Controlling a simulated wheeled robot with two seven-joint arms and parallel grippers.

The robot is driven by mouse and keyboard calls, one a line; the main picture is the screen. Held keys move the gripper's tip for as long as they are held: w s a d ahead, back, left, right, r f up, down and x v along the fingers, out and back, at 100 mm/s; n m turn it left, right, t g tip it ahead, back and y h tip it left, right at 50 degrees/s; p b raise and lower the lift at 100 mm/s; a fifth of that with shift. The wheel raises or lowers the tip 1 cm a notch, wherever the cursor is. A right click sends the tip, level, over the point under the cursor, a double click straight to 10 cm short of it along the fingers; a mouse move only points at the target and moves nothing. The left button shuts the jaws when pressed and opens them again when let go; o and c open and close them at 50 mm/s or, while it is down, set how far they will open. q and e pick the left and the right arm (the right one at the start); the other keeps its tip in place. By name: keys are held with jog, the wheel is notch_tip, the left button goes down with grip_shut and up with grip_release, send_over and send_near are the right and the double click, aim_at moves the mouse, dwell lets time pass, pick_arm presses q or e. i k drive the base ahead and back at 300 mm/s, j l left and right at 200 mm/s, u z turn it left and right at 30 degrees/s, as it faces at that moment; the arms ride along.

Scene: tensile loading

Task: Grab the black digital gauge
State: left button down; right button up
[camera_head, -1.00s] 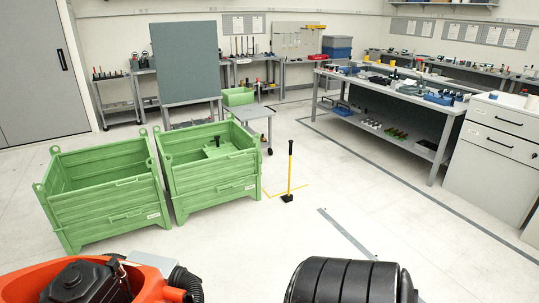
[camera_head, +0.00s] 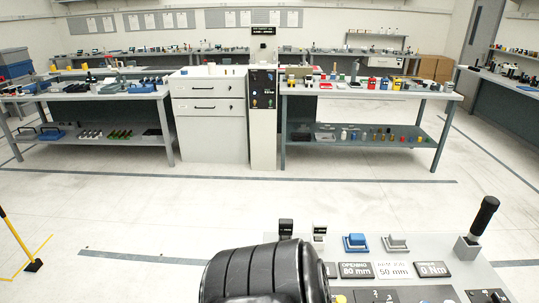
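I cannot pick out the black digital gauge for certain; the items on the benches are too small to tell. Neither of my grippers is in view. A right workbench (camera_head: 400,93) carries several small coloured items, including a dark upright item (camera_head: 354,70). A left workbench (camera_head: 130,94) carries several small dark and blue items. Close in front, a grey panel (camera_head: 350,246) bears black display plates, one reading "OPENING 80 mm" (camera_head: 356,270).
A grey drawer cabinet (camera_head: 210,120) and a tall machine column (camera_head: 262,115) stand between the benches. A black ribbed cylinder (camera_head: 250,272) fills the bottom middle. A black-handled lever (camera_head: 482,220) rises at right. A yellow pole (camera_head: 18,240) stands at left. Open floor (camera_head: 300,200) lies before the benches.

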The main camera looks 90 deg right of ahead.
aim_at(285, 226)
jog(key=z, duration=2.9)
jog(key=i+l, duration=0.1)
jog(key=l, duration=0.35)
jog(key=i+l+u, duration=0.1)
jog(key=l, duration=0.35)
